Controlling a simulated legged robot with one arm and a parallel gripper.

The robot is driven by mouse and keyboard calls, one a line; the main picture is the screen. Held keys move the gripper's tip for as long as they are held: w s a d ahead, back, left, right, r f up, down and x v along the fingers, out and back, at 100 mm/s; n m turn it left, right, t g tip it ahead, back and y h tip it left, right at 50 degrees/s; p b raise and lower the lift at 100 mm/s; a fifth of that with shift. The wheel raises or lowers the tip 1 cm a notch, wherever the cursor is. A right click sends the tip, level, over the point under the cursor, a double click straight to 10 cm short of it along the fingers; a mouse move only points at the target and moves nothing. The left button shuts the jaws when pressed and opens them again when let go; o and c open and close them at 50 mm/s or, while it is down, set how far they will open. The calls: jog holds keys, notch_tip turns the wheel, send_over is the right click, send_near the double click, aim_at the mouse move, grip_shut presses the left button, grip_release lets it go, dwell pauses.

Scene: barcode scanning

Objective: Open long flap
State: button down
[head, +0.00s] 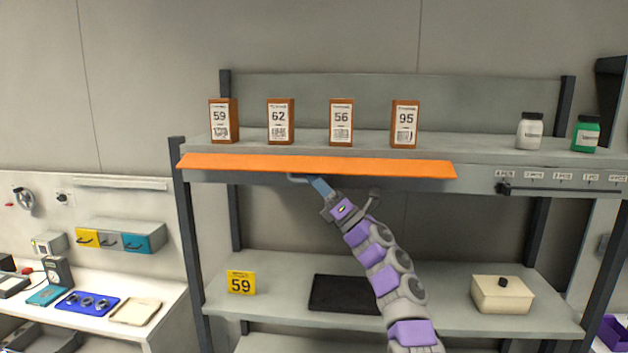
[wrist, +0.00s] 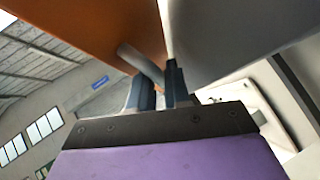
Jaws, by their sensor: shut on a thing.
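The long orange flap (head: 320,165) runs along the front edge of the upper shelf and sticks out, tilted. A grey bar handle (head: 297,178) shows under its lower side. My gripper (head: 315,183) is at this handle, below the middle of the flap. In the wrist view, my gripper (wrist: 160,85) is shut on the grey handle (wrist: 140,62), with the orange underside of the flap (wrist: 85,25) above it. The far end of the handle is hidden behind my fingers.
Boxes marked 59 (head: 223,121), 62 (head: 281,121), 56 (head: 341,122) and 95 (head: 404,124) stand on the upper shelf behind the flap. White (head: 530,131) and green (head: 586,134) bottles stand right. The lower shelf holds a black tray (head: 345,294) and a lidded box (head: 502,295).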

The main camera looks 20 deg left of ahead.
jog(key=shift+w, duration=0.1)
dwell(0.5)
jog(key=c, duration=1.2)
grip_release()
jog(key=shift+d, duration=0.1)
jog(key=shift+o, duration=0.2)
jog(key=b+v, duration=0.6)
jog(key=v, duration=1.1)
jog(key=shift+f, duration=0.35)
jog(key=shift+c, duration=0.3)
